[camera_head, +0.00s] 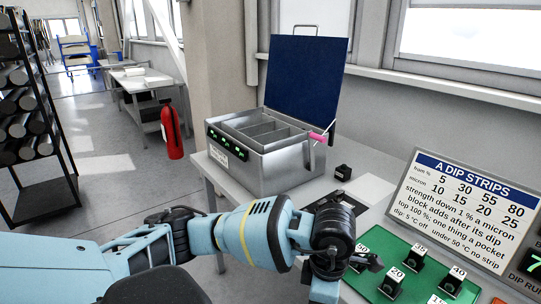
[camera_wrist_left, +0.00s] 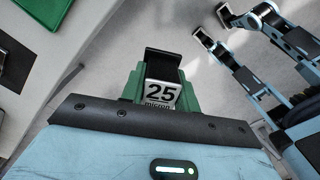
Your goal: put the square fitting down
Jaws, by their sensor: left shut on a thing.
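My left gripper (camera_wrist_left: 160,95) is shut on a dark block with a white "25 micron" label (camera_wrist_left: 161,94), the likely square fitting; green pieces flank it in the left wrist view. In the head view my left arm comes in from the left and ends at the near edge of the green mat (camera_head: 375,286); its fingertips and the held block are hidden there. Two separated dark-tipped fingers of my right gripper (camera_wrist_left: 213,27) show at the upper right of the left wrist view, apart and empty. The right gripper is not in the head view.
Several black blocks (camera_head: 397,277) with number labels stand on the green mat. Behind is a metal bath (camera_head: 275,172) with compartments and a raised blue lid (camera_head: 306,75). A small black block (camera_head: 342,172) stands beside it. A dip strips sign (camera_head: 465,210) stands at right.

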